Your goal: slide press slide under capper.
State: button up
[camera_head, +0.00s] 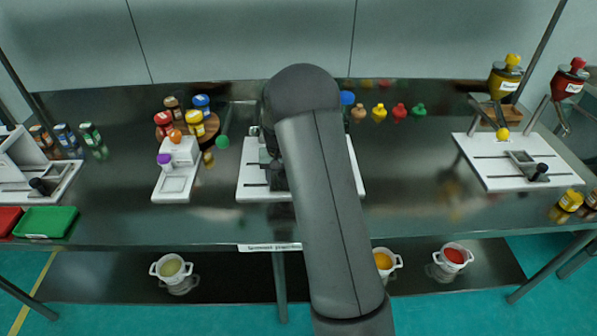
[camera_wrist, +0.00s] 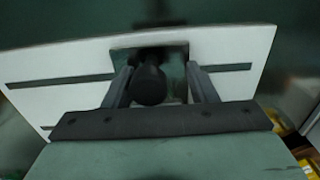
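The press slide is a metal plate (camera_wrist: 178,54) with an upright black knob (camera_wrist: 150,85), on a white board with dark slots (camera_wrist: 60,70) in the wrist view. My gripper (camera_wrist: 160,80) has its two fingers apart, one on each side of the knob. A gap shows between the knob and the right finger; contact on the left is unclear. In the head view, my arm covers much of the middle white board (camera_head: 251,187), and my fingertips are hidden. I cannot make out the capper head there.
A white stand with a purple knob (camera_head: 173,184) is left of the middle board. Another slotted board (camera_head: 510,181) with a black-knobbed slide is at the right. Coloured caps (camera_head: 379,111) lie behind my arm. Green and red trays (camera_head: 45,222) are at the far left.

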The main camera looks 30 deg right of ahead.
jog(key=shift+w+a, duration=0.5)
jog(key=shift+a, duration=0.65)
jog(key=shift+w+a, duration=0.5)
jog(key=shift+a, duration=0.7)
jog(key=shift+w+a, duration=0.5)
jog(key=shift+a, duration=0.65)
jog(key=o, duration=1.1)
notch_tip(320, 180, up, 9)
jog(key=p, duration=0.5)
jog(key=shift+w+r, duration=0.1)
jog(key=shift+r, duration=0.05)
jog(key=shift+a, duration=0.15)
jog(key=shift+c, duration=0.4)
